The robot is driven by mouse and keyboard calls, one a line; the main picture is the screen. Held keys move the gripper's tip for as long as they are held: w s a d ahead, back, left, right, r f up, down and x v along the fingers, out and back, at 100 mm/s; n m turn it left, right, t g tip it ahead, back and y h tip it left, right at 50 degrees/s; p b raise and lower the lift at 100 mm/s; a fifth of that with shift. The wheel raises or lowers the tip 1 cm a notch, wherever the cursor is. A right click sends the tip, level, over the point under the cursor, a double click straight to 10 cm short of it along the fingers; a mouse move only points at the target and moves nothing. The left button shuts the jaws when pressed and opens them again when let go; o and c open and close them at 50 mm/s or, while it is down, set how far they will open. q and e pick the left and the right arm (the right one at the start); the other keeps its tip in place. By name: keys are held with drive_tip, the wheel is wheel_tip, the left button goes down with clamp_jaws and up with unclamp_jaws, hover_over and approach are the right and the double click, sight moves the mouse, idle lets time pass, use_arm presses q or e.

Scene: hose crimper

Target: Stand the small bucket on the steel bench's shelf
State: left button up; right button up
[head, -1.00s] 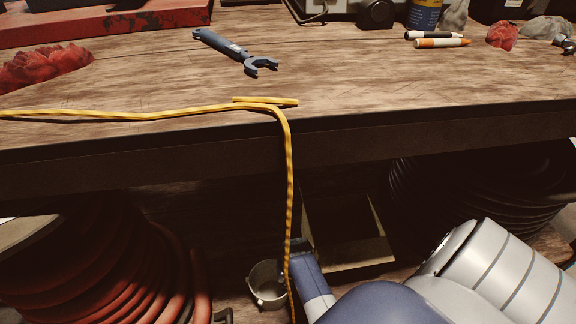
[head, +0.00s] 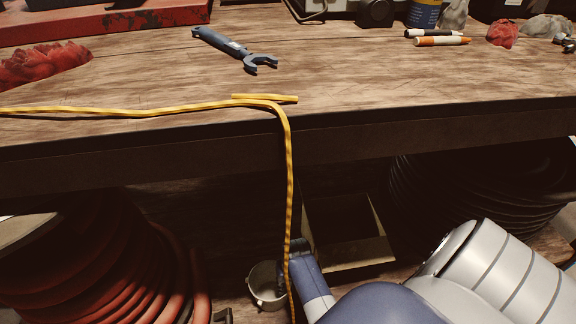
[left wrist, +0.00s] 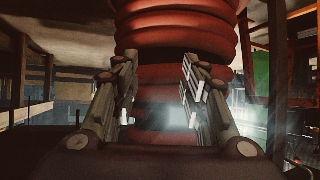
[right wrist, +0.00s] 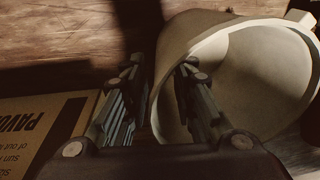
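The small pale bucket (head: 265,286) is low in the head view, under the wood-topped bench (head: 400,88), beside the hanging yellow cord. My right gripper (head: 289,278) is at the bucket, its fingers partly hidden by the cord and my arm. In the right wrist view, my right gripper (right wrist: 162,75) is open, with the bucket (right wrist: 255,50) mouth to the right. The bucket's near wall lies between the fingers, the right finger at its mouth. Contact cannot be told. The wooden shelf (right wrist: 60,25) shows behind. My left gripper (left wrist: 158,70) is open and empty.
A cardboard box (right wrist: 40,125) lies beside the right gripper; an open box (head: 345,255) stands on the lower level. Red hose coils (head: 95,265) and black coils (head: 480,190) flank it. The yellow cord (head: 289,190) hangs over the bench edge. A wrench (head: 235,50) lies on top.

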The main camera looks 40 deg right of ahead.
drive_tip(key=shift+r, duration=0.1)
